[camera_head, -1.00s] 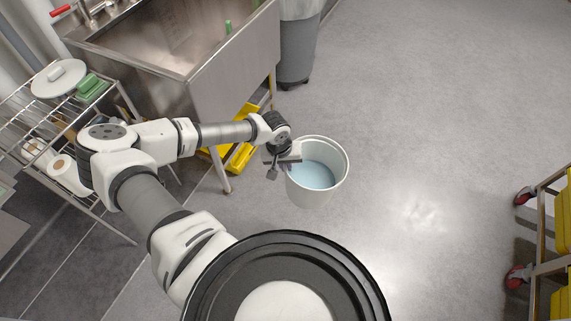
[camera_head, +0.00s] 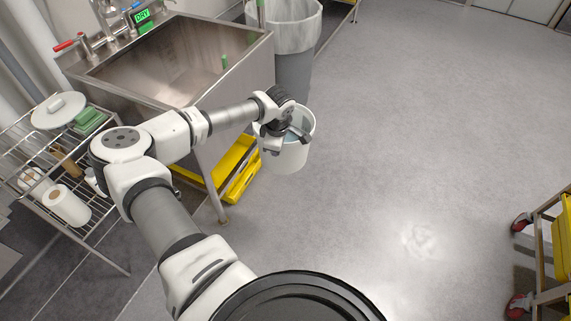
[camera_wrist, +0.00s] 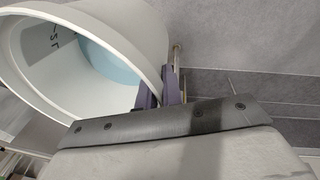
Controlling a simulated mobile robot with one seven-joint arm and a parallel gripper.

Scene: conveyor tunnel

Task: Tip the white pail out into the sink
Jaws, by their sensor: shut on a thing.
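The white pail (camera_head: 288,158) hangs in front of the sink's right end, with pale blue liquid inside. In the wrist view the pail (camera_wrist: 153,38) fills the upper left, and its rim and the blue liquid show. My gripper (camera_head: 283,132) is shut on the pail's near rim; in the wrist view the fingers (camera_wrist: 160,92) straddle the wall. The steel sink (camera_head: 240,72) stands at the upper left, its basin open and apparently empty. The pail is right of the sink and lower than its rim.
A grey bin with a clear liner (camera_head: 295,75) stands just behind the pail, beside the sink. A yellow object (camera_head: 240,170) lies under the sink. A wire rack (camera_head: 100,225) stands at left, a yellow cart (camera_head: 560,240) at right. The floor between is clear.

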